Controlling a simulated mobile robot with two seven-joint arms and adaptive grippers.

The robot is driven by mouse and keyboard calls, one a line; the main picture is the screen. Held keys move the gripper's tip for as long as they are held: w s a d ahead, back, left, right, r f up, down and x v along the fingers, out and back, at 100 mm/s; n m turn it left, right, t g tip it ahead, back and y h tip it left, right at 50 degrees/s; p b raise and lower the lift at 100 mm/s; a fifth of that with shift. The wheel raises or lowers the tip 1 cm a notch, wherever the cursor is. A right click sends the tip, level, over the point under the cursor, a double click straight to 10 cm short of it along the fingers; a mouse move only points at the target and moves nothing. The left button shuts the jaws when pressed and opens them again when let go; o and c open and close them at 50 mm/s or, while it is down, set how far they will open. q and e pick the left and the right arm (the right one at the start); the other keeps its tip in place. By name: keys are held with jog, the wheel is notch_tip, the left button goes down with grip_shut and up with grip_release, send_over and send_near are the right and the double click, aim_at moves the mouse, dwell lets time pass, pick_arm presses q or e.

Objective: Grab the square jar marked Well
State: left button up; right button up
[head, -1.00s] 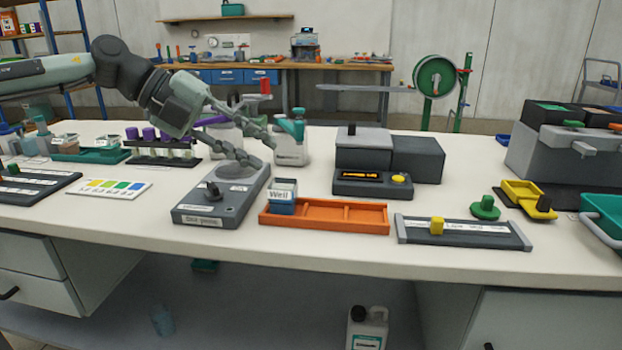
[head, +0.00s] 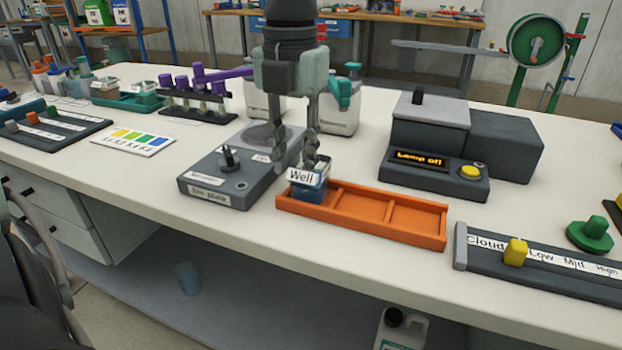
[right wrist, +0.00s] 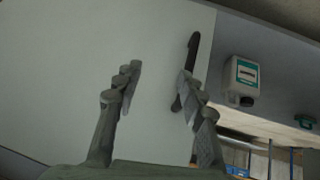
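The square jar marked Well (head: 309,192) has a blue body and a white label. It stands in the left end of the orange tray (head: 376,231) in the head view. My left gripper (head: 298,163) points down at the jar, its two fingers apart. One fingertip is left of the jar, the other at its back right; the label hides part of the fingertips, and I cannot tell whether they touch the jar. My right gripper (right wrist: 158,77) is open and empty in the right wrist view.
A grey device with a knob (head: 228,172) sits left of the tray. A lamp box (head: 433,174) reading "Lamp off" stands behind right, and a slider panel (head: 540,262) at right. In the right wrist view, a pale panel with a black handle (right wrist: 190,60) faces my right gripper.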

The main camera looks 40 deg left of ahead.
pick_arm(q)
jog(key=shift+f, duration=0.95)
jog(key=shift+c, duration=0.2)
jog(key=shift+w, duration=0.1)
grip_shut()
jog(key=shift+r, duration=0.2)
